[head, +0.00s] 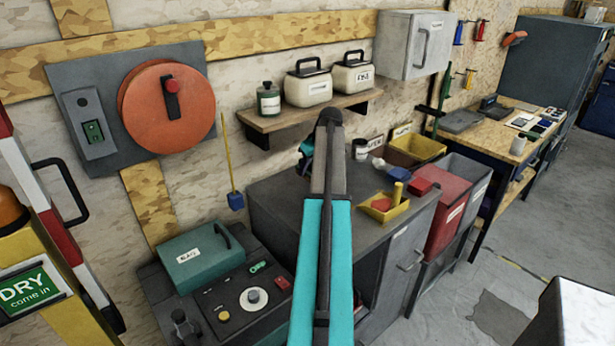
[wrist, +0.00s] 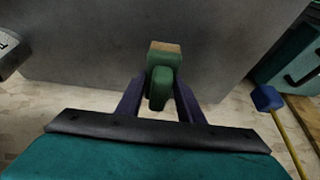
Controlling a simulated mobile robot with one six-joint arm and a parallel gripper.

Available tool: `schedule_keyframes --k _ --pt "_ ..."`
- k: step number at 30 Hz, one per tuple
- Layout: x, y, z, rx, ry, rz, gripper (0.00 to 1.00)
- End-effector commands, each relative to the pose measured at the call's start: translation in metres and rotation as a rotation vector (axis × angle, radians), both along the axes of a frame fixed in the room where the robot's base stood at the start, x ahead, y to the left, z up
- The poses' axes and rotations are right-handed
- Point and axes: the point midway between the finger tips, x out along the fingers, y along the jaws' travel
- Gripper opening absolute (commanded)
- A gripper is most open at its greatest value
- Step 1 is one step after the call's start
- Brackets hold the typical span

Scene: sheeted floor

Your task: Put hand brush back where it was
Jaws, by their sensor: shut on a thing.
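In the wrist view my gripper (wrist: 160,88) is shut on a green hand brush (wrist: 160,90) with a tan end facing away from me. The brush is between the two dark fingers, over or in front of a plain grey surface. I cannot tell whether it touches that surface. In the head view my arm reaches over the grey cabinet (head: 285,192) toward the wall. A small teal part of my wrist shows left of the arm's end. The fingers and the brush are hidden behind the arm there.
A wooden shelf (head: 263,125) with a jar and two canisters is on the wall. On the cabinet's right stand a yellow bin (head: 415,148), a yellow tray (head: 383,211) and a cup (head: 360,149). A teal case (head: 200,255) is lower left; a yellow stick (head: 228,155) hangs beside it.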

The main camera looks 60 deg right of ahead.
Motion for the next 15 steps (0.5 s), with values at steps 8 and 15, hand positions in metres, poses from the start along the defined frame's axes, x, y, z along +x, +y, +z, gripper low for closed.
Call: schedule_keyframes --k 8,15 --pt "-0.001 0.0 -0.001 0.0 0.0 -0.001 0.1" --pt "-0.002 0.0 -0.019 0.002 0.0 -0.001 0.1"
